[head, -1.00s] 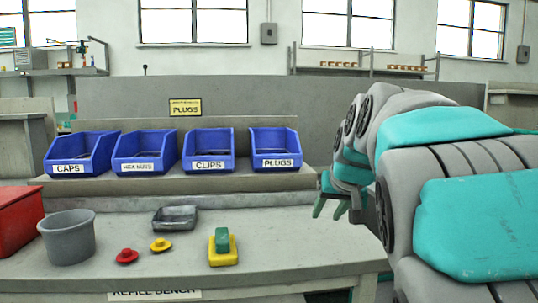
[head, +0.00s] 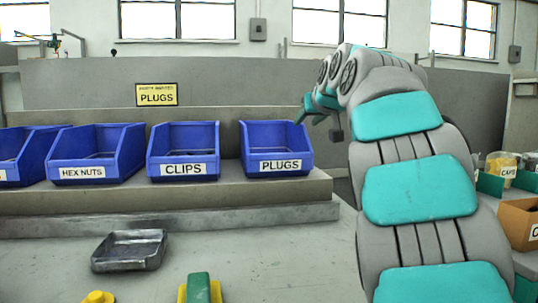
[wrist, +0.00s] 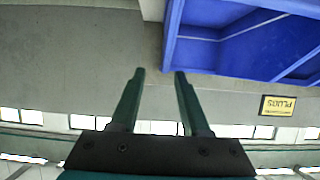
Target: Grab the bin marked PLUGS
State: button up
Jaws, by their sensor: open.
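The blue bin marked PLUGS (head: 277,150) stands on the raised shelf at the right end of the bin row, its label facing front.
The CLIPS bin (head: 184,152) and HEX NUTS bin (head: 97,155) stand left of it on the shelf (head: 230,197). A PLUGS sign (head: 156,95) hangs on the panel behind. A metal tray (head: 129,250) lies on the bench below. Labelled containers (head: 502,168) stand at the far right.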

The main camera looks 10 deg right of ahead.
aim_at(298, 128)
jog(key=shift+a+p+x, duration=0.2)
jog(key=shift+p+x, duration=0.1)
jog(key=shift+x, duration=1.65)
jog(key=shift+a+p+x, duration=0.15)
jog(key=shift+p+x, duration=0.15)
jog(key=shift+x, duration=1.6)
jog(key=shift+r, duration=0.1)
jog(key=shift+c, duration=0.3)
grip_shut()
